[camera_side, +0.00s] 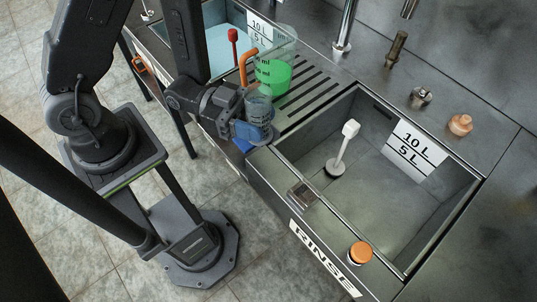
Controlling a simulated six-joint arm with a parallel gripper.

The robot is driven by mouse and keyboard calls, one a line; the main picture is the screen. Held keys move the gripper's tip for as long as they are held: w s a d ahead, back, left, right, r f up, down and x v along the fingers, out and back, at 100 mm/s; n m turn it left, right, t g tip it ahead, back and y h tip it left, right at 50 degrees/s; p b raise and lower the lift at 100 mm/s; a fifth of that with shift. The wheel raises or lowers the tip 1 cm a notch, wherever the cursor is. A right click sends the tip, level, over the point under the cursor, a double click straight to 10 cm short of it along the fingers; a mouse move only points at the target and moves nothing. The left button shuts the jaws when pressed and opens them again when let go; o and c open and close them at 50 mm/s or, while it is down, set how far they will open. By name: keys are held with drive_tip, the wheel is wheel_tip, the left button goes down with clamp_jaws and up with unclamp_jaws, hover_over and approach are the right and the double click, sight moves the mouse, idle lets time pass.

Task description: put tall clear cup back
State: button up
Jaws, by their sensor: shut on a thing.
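A tall clear cup (259,108) is held in my gripper (262,128). The cup looks upright, at the front edge of the grooved drainboard, between the two basins. My gripper is shut on it, with the blue fingers around its lower part. Whether the cup touches the surface below cannot be told. The cup looks empty or nearly so, though its lower part is partly hidden by the fingers.
A larger clear jug (273,75) with green liquid and an orange handle stands on the drainboard (315,83) just behind the cup. The rinse basin (400,215) at right holds a white-topped plunger (343,147). A left basin (222,50) holds light-blue liquid. An orange knob (360,252) sits on the front rim.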

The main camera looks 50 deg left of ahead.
drive_tip(key=d, duration=0.1)
drive_tip(key=d+f, duration=0.1)
drive_tip(key=s+d+f, duration=0.1)
drive_tip(key=d, duration=0.1)
drive_tip(key=shift+f, duration=0.25)
drive_tip(key=shift+d+f, duration=0.15)
drive_tip(key=shift+f, duration=1.9)
drive_tip(key=shift+f, duration=0.1)
drive_tip(key=o, duration=0.9)
drive_tip(key=shift+o, duration=0.2)
drive_tip(key=shift+r, duration=0.2)
drive_tip(key=v, duration=0.7)
drive_tip(key=shift+a, duration=0.3)
